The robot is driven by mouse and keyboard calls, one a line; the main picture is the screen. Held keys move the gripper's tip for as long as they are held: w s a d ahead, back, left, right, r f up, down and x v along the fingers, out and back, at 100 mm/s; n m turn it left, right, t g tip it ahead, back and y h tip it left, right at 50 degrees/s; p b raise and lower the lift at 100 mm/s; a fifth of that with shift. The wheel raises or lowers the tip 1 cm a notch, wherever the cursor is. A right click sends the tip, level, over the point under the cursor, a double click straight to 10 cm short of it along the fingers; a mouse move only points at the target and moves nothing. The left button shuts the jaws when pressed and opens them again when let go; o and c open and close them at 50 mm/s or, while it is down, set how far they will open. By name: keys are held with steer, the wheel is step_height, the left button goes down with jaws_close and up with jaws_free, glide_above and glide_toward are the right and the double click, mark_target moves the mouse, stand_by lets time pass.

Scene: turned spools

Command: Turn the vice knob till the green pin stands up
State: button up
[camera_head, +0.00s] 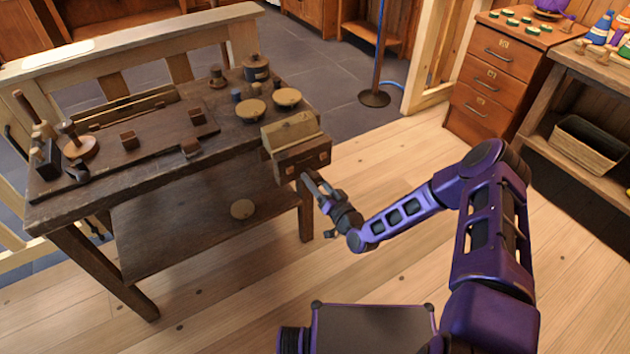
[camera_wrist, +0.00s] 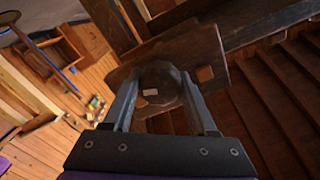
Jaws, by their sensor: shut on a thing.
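The wooden vice (camera_head: 302,158) sits at the right end of the workbench, with a pale block (camera_head: 291,131) on top. In the wrist view its dark front plate (camera_wrist: 212,62) is tilted in the picture. The round dark vice knob (camera_wrist: 158,78) stands between my two fingers, with a small pale mark on its face. My gripper (camera_head: 306,180) is shut on the knob, one finger on each side; it also shows in the wrist view (camera_wrist: 160,98). In the head view my gripper hides the knob. I cannot make out a green pin in either view.
The workbench (camera_head: 60,196) carries round discs (camera_head: 287,97), small wooden blocks and turned pieces. Its lower shelf (camera_head: 180,232) holds one disc. A drawer cabinet (camera_head: 497,75) and a shelf with a crate (camera_head: 588,150) stand at the right.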

steer(key=m, duration=0.6)
steer(key=shift+s+d+f+m, duration=0.1)
steer(key=shift+s+f+m, duration=0.1)
steer(key=shift+m, duration=0.1)
steer(key=m, duration=0.5)
steer(key=shift+m, duration=0.4)
steer(key=o, duration=1.2)
steer(key=shift+o, duration=0.8)
steer(key=shift+r, duration=0.15)
steer(key=v, duration=1.7)
steer(key=shift+p, duration=0.45)
